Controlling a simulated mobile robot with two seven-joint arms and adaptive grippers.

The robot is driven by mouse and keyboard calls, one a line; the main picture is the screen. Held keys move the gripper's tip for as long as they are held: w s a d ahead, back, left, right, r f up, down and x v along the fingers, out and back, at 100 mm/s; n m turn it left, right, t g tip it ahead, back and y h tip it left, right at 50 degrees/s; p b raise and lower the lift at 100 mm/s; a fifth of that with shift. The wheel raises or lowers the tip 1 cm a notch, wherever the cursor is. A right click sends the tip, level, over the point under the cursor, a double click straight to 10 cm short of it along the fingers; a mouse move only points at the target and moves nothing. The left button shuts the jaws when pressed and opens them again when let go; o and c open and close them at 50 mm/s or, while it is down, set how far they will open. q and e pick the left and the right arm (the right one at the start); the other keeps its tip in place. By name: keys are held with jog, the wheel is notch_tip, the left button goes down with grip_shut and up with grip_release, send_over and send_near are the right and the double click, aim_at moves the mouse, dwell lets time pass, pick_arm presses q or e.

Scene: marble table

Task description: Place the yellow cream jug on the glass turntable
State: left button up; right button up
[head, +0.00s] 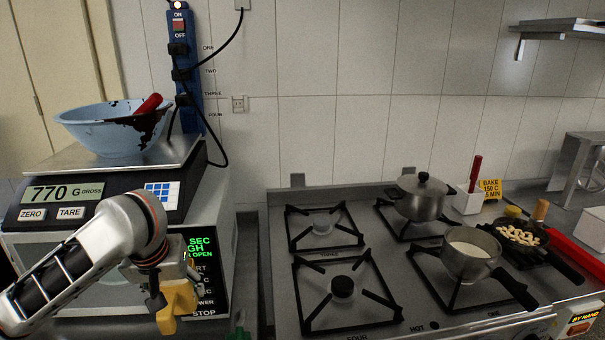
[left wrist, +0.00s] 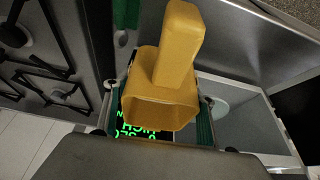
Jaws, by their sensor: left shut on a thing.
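The yellow cream jug (head: 182,304) hangs at my left gripper (head: 168,285), in front of the microwave's control panel. In the left wrist view the jug (left wrist: 160,110) fills the middle, with a finger of the left gripper (left wrist: 157,118) on each side of it. The gripper is shut on the jug. A pale curved piece (left wrist: 219,107) inside a grey cavity in the left wrist view may be the glass turntable; most of it is hidden behind the finger and jug. My right gripper is not in view.
The microwave (head: 211,262) has a lit green display reading partly "OPEN". On it stand a scale (head: 105,212) and a blue bowl (head: 105,140). The hob (head: 378,290) to the right bears a lidded pot (head: 420,199), a saucepan (head: 468,262) and a frying pan (head: 515,250).

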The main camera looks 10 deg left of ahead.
pick_arm(q)
jog(key=s+d+f+m+h, duration=0.1)
jog(key=s+d+f+m, duration=0.1)
jog(key=s+d, duration=0.3)
jog(key=shift+d+m, duration=0.6)
jog(key=shift+d, duration=0.25)
jog(key=shift+s+f, duration=0.1)
jog(key=shift+f, duration=0.05)
jog(key=shift+d, duration=0.1)
